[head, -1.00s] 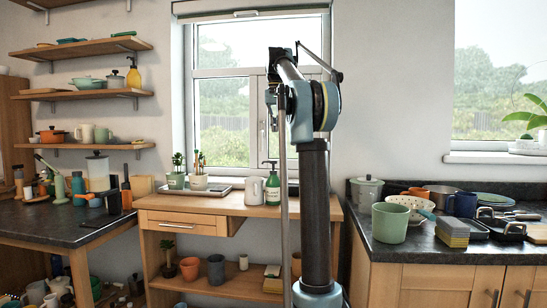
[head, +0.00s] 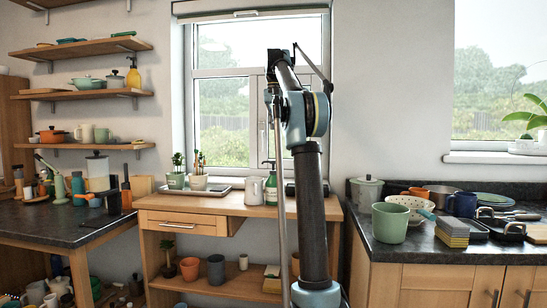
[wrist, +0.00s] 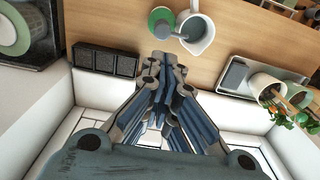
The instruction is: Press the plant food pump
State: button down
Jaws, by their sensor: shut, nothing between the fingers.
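The green plant food pump bottle (head: 271,187) stands upright on the wooden table, beside a white pitcher (head: 253,189), partly behind my arm's rod in the head view. In the wrist view the bottle's round green top (wrist: 162,19) shows from above, with its dark pump head reaching toward the pitcher (wrist: 200,42). My gripper (wrist: 164,60) is shut and empty in the wrist view. Its fingertips appear just below the bottle in that picture; the height between them is hard to tell. The head view does not show the fingers clearly.
A tray with potted plants (head: 177,179) stands left of the pitcher. A black divided holder (wrist: 105,60) lies by the window side in the wrist view. The window (head: 222,110) is behind the table. A dark counter (head: 420,245) with dishes is to the right.

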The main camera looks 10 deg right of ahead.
notch_tip(320, 180, down, 13)
jog(key=shift+r, duration=0.1)
dwell(0.5)
jog(key=shift+f, duration=1.05)
jog(key=shift+r, duration=0.1)
notch_tip(320, 180, up, 14)
dwell(0.4)
dwell(1.8)
